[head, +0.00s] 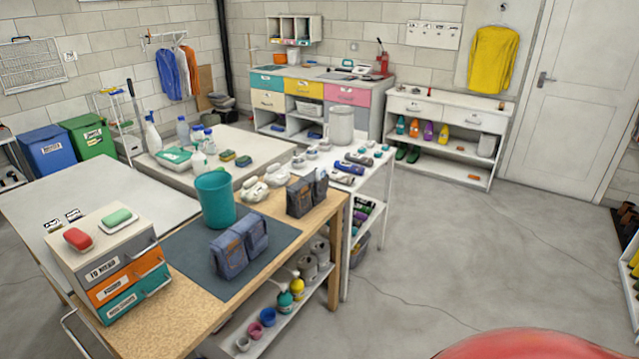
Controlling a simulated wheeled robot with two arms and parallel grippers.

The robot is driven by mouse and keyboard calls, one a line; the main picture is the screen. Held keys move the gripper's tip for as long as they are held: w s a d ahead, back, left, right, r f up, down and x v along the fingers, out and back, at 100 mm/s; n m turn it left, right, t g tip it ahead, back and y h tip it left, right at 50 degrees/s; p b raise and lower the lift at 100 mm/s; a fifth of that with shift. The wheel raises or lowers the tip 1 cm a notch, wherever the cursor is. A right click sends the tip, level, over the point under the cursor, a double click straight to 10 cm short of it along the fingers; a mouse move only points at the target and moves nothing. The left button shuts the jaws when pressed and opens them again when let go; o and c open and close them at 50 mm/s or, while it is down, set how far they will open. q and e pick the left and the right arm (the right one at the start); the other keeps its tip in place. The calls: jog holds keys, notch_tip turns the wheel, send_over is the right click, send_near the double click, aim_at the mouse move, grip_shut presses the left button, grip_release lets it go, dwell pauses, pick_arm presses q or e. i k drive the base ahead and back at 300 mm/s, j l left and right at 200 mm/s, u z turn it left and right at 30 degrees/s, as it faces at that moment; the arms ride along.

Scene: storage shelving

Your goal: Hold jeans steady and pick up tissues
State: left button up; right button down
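A blue denim bundle (238,248), which looks like the jeans, sits on a dark mat (190,249) on the wooden-topped workbench. A second, darker denim-like bundle (306,193) stands farther back near the bench's right edge. I cannot surely identify the tissues. A teal and white flat pack (173,159) on the pale table behind could be tissues or wipes, but its label is unreadable. Neither of my grippers is in view, and nothing touches the denim bundles.
A teal bucket (215,200) stands behind the jeans. A small drawer unit (110,262) with two soap bars occupies the bench's left end. A narrow white table (372,179) with bottles adjoins the bench. The grey floor (470,255) at right is open.

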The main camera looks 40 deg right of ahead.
aim_at(321, 173)
jog(key=i+l+z, duration=0.1)
jog(key=l, duration=0.3)
jog(key=i+l, duration=0.25)
jog(key=l, duration=0.15)
jog(key=i+l+z, duration=0.15)
jog(key=l, duration=0.25)
jog(key=i, duration=0.05)
